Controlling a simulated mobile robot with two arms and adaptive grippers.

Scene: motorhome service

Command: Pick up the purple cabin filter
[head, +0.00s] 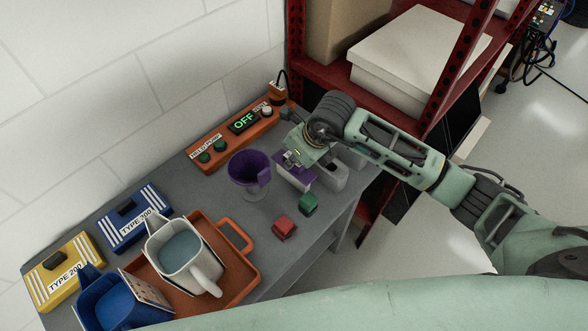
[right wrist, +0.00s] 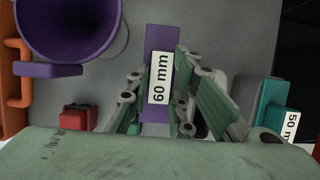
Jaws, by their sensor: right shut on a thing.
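The purple cabin filter (head: 291,173) is a narrow purple block with a white label, at the right part of the grey bench in the head view. In the right wrist view the purple filter (right wrist: 162,38) carries the label "60 mm" and lies between the fingers. My right gripper (head: 304,156) reaches it from above and is shut on it; its fingers also show in the right wrist view (right wrist: 165,103). I cannot tell whether the filter is clear of the bench. My left gripper is not in view.
A purple funnel (head: 247,168) stands close left of the filter. Red (head: 284,227) and green (head: 308,203) blocks lie in front. A grey block (head: 334,178) is close on the right. An orange tray (head: 247,268) holds a white jug (head: 181,247). A red shelf (head: 402,82) stands behind.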

